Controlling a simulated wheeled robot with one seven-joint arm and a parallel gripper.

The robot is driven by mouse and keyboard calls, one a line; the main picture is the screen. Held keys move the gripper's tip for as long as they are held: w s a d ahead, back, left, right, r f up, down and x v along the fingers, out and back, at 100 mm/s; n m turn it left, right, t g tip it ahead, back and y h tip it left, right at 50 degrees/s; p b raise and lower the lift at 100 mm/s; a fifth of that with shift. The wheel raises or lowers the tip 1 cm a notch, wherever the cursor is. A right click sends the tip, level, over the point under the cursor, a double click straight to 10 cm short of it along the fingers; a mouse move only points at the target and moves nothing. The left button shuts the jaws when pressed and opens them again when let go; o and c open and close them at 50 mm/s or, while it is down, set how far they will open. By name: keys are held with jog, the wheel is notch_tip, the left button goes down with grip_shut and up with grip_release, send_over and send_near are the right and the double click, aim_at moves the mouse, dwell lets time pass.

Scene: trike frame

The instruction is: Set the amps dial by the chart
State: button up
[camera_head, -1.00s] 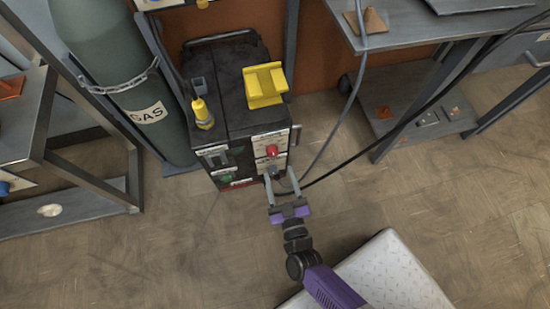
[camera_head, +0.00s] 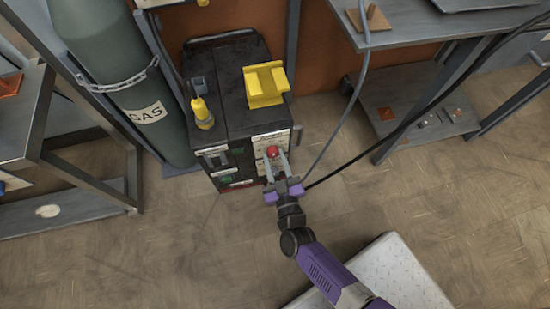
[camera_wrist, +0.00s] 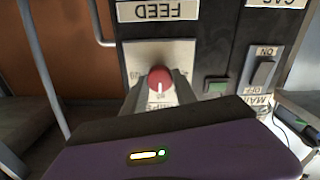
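The red dial (camera_wrist: 160,77) is a round knob with a white pointer line on a white scale plate (camera_wrist: 137,58). The wrist view shows the panel upside down, and the line runs down from the knob's middle towards a number. Other scale numbers and the lettering are partly hidden by my fingers. The dial (camera_head: 273,152) also shows on the front of the black welding machine (camera_head: 236,85). My gripper (camera_head: 277,160) reaches it from the front, one finger on each side. The fingers are close to the knob, but contact is unclear. I cannot make out a readable chart.
The panel also holds a green button (camera_wrist: 216,86), a power switch (camera_wrist: 264,72) and a FEED label (camera_wrist: 158,11). A yellow holder (camera_head: 265,85) sits on top. A gas cylinder (camera_head: 125,80) stands at left, a bench (camera_head: 440,30) at right. Cables run nearby; floor in front is open.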

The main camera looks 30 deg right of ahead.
grip_shut()
jog(key=m+b, duration=0.1)
jog(key=m, duration=0.2)
jog(key=shift+f+m, duration=0.1)
jog(key=shift+m, duration=0.2)
jog(key=m+b, duration=0.1)
jog(key=m, duration=0.3)
jog(key=shift+m, duration=0.3)
jog(key=m+b, duration=0.1)
jog(key=m, duration=0.3)
jog(key=shift+m+b, duration=1.1)
jog(key=shift+m, duration=1.7)
